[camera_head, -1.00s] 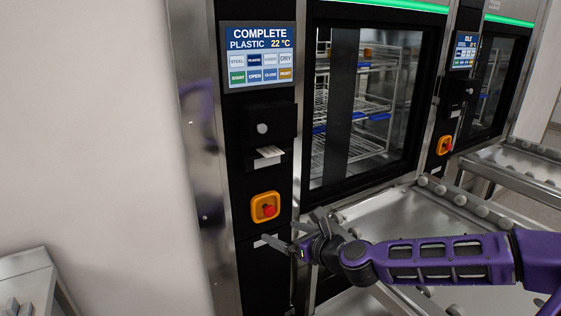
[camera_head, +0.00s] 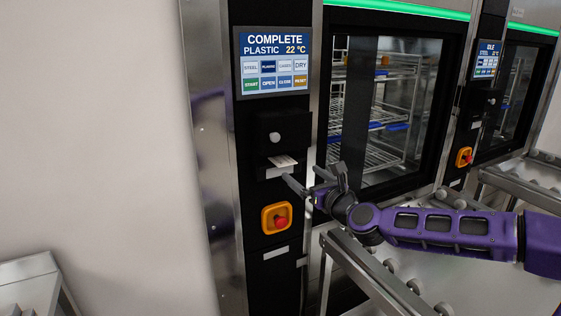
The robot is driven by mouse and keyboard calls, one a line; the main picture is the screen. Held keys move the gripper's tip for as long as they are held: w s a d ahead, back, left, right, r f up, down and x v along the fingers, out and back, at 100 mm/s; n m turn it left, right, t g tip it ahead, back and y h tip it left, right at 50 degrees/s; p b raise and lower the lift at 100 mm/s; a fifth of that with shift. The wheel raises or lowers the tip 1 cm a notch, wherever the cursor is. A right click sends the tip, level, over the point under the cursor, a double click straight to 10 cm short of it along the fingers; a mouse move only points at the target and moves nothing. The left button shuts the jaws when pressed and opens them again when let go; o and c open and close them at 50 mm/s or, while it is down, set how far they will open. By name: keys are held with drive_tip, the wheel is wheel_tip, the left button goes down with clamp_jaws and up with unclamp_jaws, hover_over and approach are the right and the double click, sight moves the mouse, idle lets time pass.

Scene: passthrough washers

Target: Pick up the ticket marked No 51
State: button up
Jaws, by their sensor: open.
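A small white ticket (camera_head: 282,161) sticks out of a slot on the black front panel of the left washer, below a round knob. Its print is too small to read. My gripper (camera_head: 301,178) is just to the right of and below the ticket in the picture. Its fingers are apart and point left towards the panel, with nothing between them. I cannot tell how far the fingertips are from the ticket in depth.
An orange-framed red button (camera_head: 277,218) is below the ticket. A screen (camera_head: 273,62) above reads COMPLETE, PLASTIC, 22 °C. The left washer's glass door (camera_head: 385,110) shows racks inside. A metal roller conveyor (camera_head: 375,275) lies below my arm.

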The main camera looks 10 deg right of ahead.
sight(282, 160)
drive_tip(key=x, duration=0.6)
drive_tip(key=shift+w+a, duration=0.3)
drive_tip(key=shift+a, duration=0.1)
drive_tip(key=c, duration=1.3)
drive_tip(key=shift+o, duration=0.2)
